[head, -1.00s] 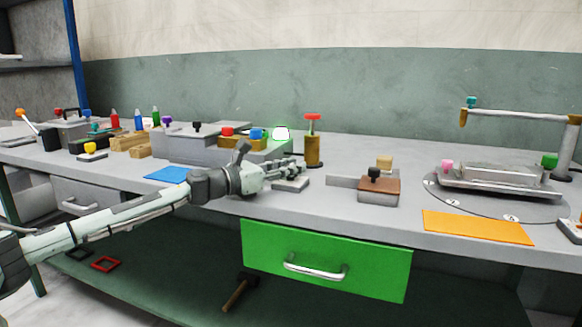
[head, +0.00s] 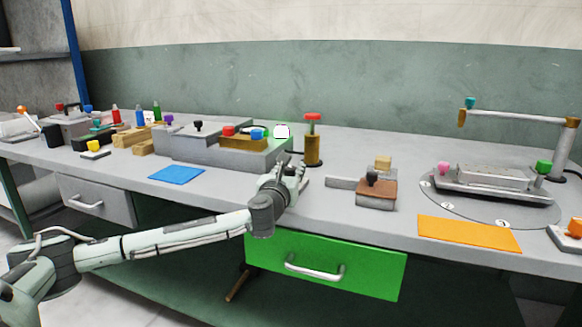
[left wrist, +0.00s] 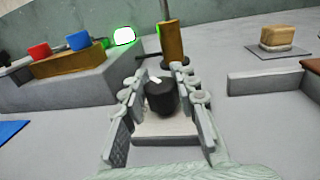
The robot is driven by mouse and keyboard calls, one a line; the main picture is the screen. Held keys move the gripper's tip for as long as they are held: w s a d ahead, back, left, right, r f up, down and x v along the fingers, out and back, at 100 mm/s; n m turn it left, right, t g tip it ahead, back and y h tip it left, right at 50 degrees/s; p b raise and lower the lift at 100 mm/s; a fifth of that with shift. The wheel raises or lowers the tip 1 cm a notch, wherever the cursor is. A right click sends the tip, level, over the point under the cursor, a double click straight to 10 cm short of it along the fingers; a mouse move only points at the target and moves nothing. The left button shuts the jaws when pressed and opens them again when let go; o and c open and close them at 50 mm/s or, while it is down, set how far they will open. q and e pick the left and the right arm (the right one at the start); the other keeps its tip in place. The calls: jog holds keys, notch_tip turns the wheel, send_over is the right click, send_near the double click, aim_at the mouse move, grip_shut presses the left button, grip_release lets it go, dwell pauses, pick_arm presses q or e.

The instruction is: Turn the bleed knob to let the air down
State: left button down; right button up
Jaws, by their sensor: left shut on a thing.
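A black knob (left wrist: 162,97) stands on a low pale block (left wrist: 165,133) in the left wrist view. I take it to be the bleed knob; no label shows. My left gripper (left wrist: 162,85) has its fingers on both sides of the knob and is shut on it. The knob has a small white mark on top. In the head view my left gripper (head: 288,172) is over the bench's front part, hiding the knob and most of the block. My right gripper is not in view.
Behind the gripper stands a brass cylinder with a red top (head: 313,150). To its left is a grey press body (head: 268,160) with red and blue buttons and a lit green-white lamp (head: 281,132). A brown block with a black knob (head: 376,192) sits to the right. A green drawer (head: 370,275) is below.

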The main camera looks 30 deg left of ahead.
pick_arm(q)
jog(key=n+g+y, duration=0.2)
jog(key=y, duration=0.1)
jog(key=n+g+y, duration=0.3)
jog(key=y, duration=0.1)
jog(key=shift+d+n, duration=0.15)
jog(key=shift+n, duration=0.15)
jog(key=shift+r+n+g+y, duration=0.1)
jog(key=shift+n+g+y, duration=0.9)
jog(key=shift+g, duration=0.4)
jog(key=shift+n+g+y, duration=0.8)
jog(key=shift+n+g, duration=0.3)
jog(key=shift+g, duration=0.3)
jog(key=shift+a, duration=0.2)
jog(key=c, duration=1.1)
grip_release()
jog(key=shift+c, duration=0.2)
jog(key=shift+s+d, duration=0.1)
jog(key=shift+d, duration=0.2)
jog(key=v, duration=1.1)
jog(key=shift+d, duration=0.25)
